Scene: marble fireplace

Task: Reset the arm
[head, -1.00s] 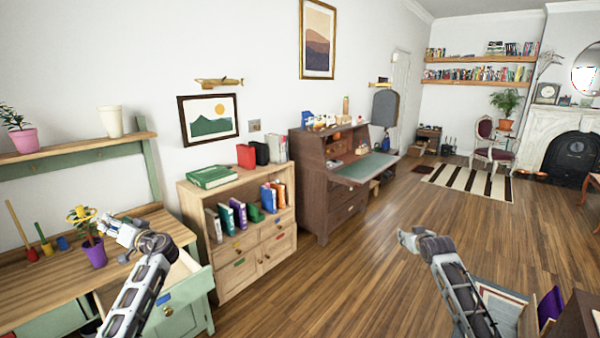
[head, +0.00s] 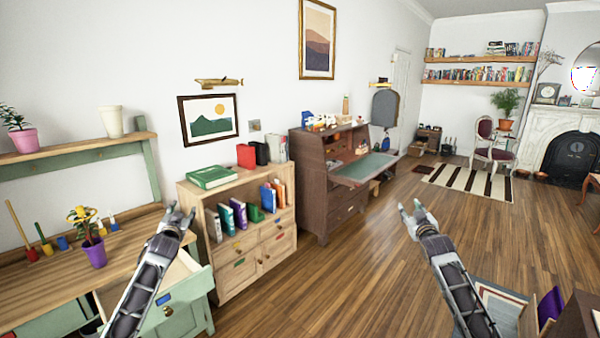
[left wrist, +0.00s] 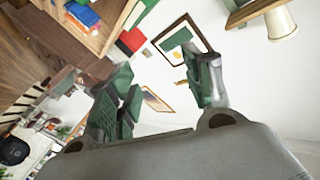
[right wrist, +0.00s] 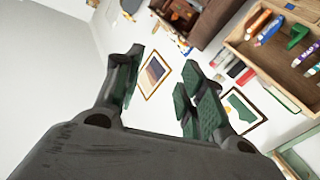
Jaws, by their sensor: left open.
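My left gripper (head: 180,213) is raised in front of the green desk and the wooden bookcase in the head view, fingers pointing up and away. It is open and empty; its spread fingers also show in the left wrist view (left wrist: 160,85). My right gripper (head: 411,208) is raised over the open wood floor, fingers pointing up. It is open and empty, with its fingers apart in the right wrist view (right wrist: 160,85). Neither gripper touches anything that I can see.
A purple flower pot (head: 95,252) stands on the green desk (head: 60,277), whose drawer (head: 175,280) is pulled out below my left arm. A bookcase (head: 240,262) and a dark bureau (head: 318,190) stand along the wall. The middle floor is clear.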

